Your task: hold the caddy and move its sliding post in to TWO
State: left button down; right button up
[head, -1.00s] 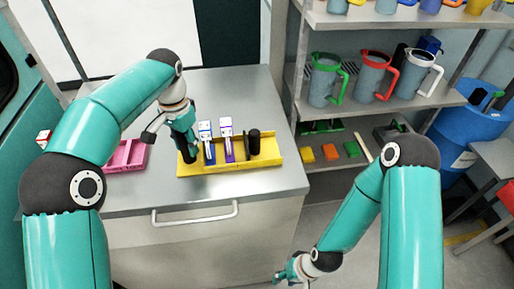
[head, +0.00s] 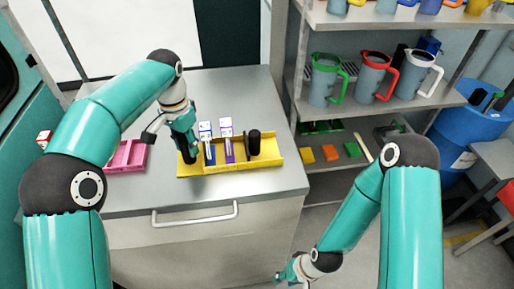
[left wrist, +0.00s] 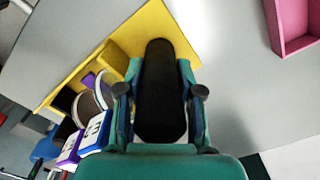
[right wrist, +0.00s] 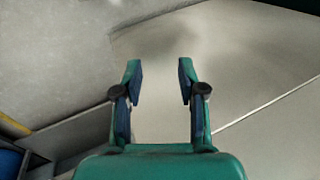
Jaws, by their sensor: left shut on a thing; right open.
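The yellow caddy (head: 265,159) stands on the grey counter and also shows in the left wrist view (left wrist: 160,22). My left gripper (head: 188,149) is shut on a black post (left wrist: 160,92) at the caddy's left end. Two modules with white tops, one blue (head: 208,147) and one purple (head: 229,147), stand upright side by side in the caddy. Another black post (head: 254,142) stands right of them. No lettering on the caddy is legible. My right gripper (right wrist: 160,82) is open and empty, low in front of the counter, away from the caddy.
A pink tray (head: 128,155) lies left of the caddy. The counter (head: 236,95) is clear behind the caddy. A shelf unit (head: 395,100) with mugs stands to the right, and a blue barrel (head: 468,125) is beyond it. A drawer handle (head: 195,216) sticks out in front.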

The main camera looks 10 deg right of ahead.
jog(key=shift+c, duration=0.4)
jog(key=shift+w+d+m, duration=0.15)
jog(key=shift+d+m, duration=0.1)
jog(key=shift+m, duration=0.05)
jog(key=c, duration=0.5)
jog(key=w+d+m, duration=0.1)
jog(key=d+m+g, duration=0.1)
jog(key=d+m, duration=0.1)
jog(key=shift+w+f, duration=0.15)
jog(key=shift+w, duration=0.25)
grip_shut()
jog(key=w+d+r+m+t+y, duration=0.1)
jog(key=w+d+r+m+y, duration=0.4)
jog(key=r, duration=0.3)
jog(key=w+d+r+m+t+y, duration=0.2)
jog(key=w+r+m, duration=0.2)
jog(key=w+r, duration=0.25)
jog(key=w+d+r+m+t+y, duration=0.1)
jog(key=w+d+r+m+y, duration=0.4)
jog(key=r, duration=0.3)
jog(key=m+y, duration=0.1)
jog(key=y, duration=0.1)
send_near(253, 142)
jog(key=a, duration=0.1)
jog(key=w+a, duration=0.1)
jog(key=a, duration=0.1)
jog(key=w+a, duration=0.1)
jog(key=a, duration=0.1)
jog(key=shift+w+r, duration=0.1)
jog(key=shift+w, duration=0.15)
